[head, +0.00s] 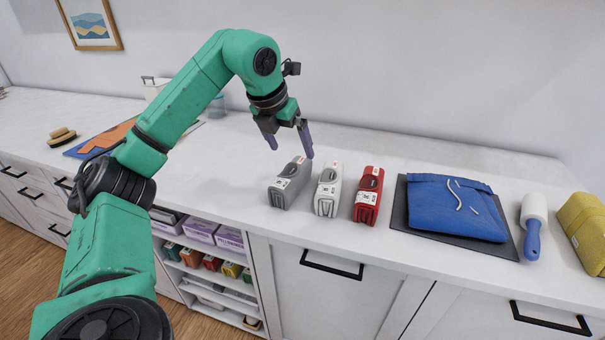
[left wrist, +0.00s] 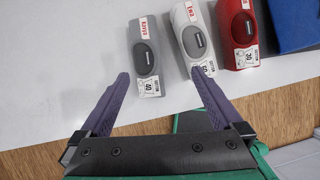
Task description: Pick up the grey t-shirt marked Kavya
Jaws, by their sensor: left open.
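The grey t-shirt (head: 289,186) is a compact folded bundle on the white counter, leftmost in a row of three. In the left wrist view the grey t-shirt (left wrist: 143,30) carries a red-lettered label that seems to read Kavya, a dark oval patch and a white tag with 40. My left gripper (head: 291,152) is open and empty above and slightly behind the grey t-shirt, pointing down. In the left wrist view the open fingers (left wrist: 160,74) point toward the grey bundle's near end, without visible contact. My right gripper is not in view.
A white bundle (head: 328,192) and a red bundle (head: 368,196) stand close to the right of the grey one. Further right are a blue folded garment (head: 455,208) on a dark mat, a lint roller (head: 533,225) and a yellow package (head: 585,230). Counter left of the grey bundle is clear.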

